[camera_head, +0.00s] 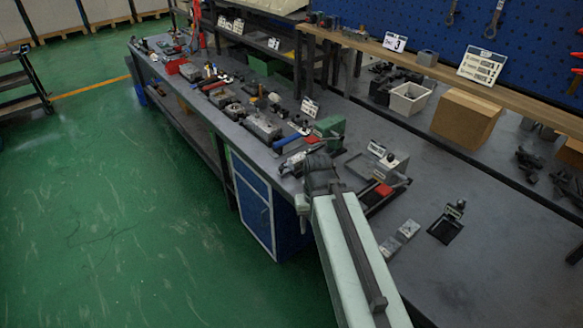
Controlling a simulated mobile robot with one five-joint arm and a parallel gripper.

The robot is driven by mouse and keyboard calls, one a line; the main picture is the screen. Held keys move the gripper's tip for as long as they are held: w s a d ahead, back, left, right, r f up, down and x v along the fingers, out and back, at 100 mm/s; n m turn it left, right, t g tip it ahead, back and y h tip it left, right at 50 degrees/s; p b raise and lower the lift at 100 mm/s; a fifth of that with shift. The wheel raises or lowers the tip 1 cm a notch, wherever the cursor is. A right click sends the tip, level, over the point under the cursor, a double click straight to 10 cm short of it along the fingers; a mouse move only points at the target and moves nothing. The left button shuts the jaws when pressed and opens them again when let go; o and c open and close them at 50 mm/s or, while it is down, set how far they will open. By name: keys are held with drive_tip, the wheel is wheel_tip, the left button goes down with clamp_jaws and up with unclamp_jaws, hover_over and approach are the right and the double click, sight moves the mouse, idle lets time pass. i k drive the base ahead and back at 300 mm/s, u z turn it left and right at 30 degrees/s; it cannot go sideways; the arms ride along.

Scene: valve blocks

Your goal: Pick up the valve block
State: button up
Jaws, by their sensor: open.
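Two small grey metal blocks lie on the dark bench top in the right half, beside my arm: a nearer one (390,247) and a farther one (408,230). They look like valve blocks, but I cannot tell which is meant. Larger grey machined blocks sit farther along the bench, one of them near the middle (262,129). My pale green arm reaches up from the bottom edge over the bench and ends in a dark part. I cannot make out my gripper's jaws; they are hidden beyond the arm's end. I see nothing held.
A black stand (447,226) is right of the two grey blocks. A green machine (330,129) and a grey-white box (391,166) stand beyond my arm's end. A cardboard box (466,116) and white bin (409,98) sit under the wooden shelf (450,72). The green floor at left is clear.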

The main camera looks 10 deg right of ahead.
sight(294, 162)
drive_tip(key=u, duration=0.4)
drive_tip(key=i, duration=1)
drive_tip(key=u, duration=1.65)
